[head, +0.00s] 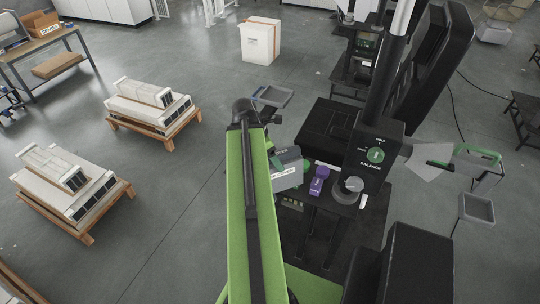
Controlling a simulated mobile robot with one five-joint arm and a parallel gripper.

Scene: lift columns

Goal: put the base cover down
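My green arm reaches forward from the bottom middle, and its dark elbow stands near the picture's centre. Just right of it is a grey boxy piece (287,172) with green parts at its edges. I cannot tell whether this is the base cover. My gripper seems to be around there, but its fingers are hidden or too small to make out. A black column unit (372,150) with a round green label stands to the right. A black box-shaped part (328,128) sits beside its foot.
A purple item (319,180) and a grey round knob (348,189) sit by the column. Pallets with white column parts (150,104) (72,188) stand left. A white carton (260,41) stands behind. Grey trays (272,96) (477,208) flank the column. Floor at left centre is clear.

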